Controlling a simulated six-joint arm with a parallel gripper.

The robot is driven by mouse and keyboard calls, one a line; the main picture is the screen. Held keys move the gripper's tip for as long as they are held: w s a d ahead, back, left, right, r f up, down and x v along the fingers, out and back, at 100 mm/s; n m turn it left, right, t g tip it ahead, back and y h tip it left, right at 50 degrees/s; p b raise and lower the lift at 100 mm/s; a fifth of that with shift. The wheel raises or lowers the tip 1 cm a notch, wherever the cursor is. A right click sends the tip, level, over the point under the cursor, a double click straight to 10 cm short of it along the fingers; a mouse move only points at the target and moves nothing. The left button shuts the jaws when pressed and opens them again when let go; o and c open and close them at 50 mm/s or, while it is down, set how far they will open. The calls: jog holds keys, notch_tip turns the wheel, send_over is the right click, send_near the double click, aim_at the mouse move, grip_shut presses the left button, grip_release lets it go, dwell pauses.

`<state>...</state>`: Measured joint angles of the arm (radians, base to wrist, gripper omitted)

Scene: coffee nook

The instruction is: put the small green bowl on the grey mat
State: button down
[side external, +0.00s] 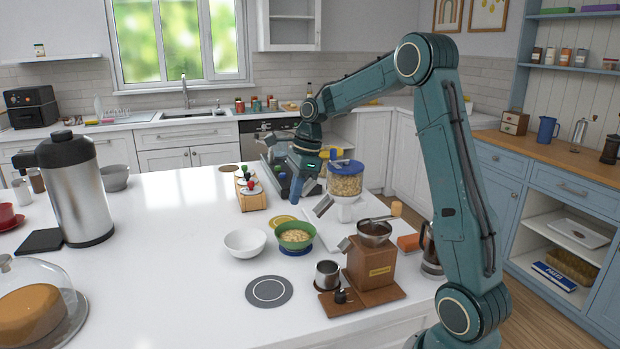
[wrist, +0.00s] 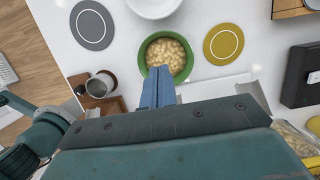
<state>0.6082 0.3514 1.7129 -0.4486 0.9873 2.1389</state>
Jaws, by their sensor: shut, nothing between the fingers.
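The small green bowl (side external: 296,246) holds pale, nut-like food and stands on a blue mat (side external: 308,250). In the wrist view its green rim (wrist: 191,50) shows just beyond my fingertips. The grey mat (side external: 269,300) has a white ring, lies flat on the white counter and is empty. It also shows at the upper left of the wrist view (wrist: 94,43). My gripper (side external: 295,199) is above the counter, behind the bowl in the side view. In the wrist view its blue fingers (wrist: 158,72) are together and empty. I cannot tell its exact height over the bowl.
A white bowl (side external: 245,246) stands left of the green one. A yellow mat (side external: 284,219) lies behind it. A wooden coffee grinder (side external: 378,267) and metal cup (side external: 328,273) stand right of the grey mat. A blue-lidded jar (side external: 345,183) is close right of my gripper.

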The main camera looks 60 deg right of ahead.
aim_at(277, 235)
jog(key=shift+f, duration=0.1)
jog(key=shift+x, duration=4.9)
jog(key=shift+a, duration=0.1)
jog(key=shift+w+a, duration=0.75)
jog(key=v, duration=1)
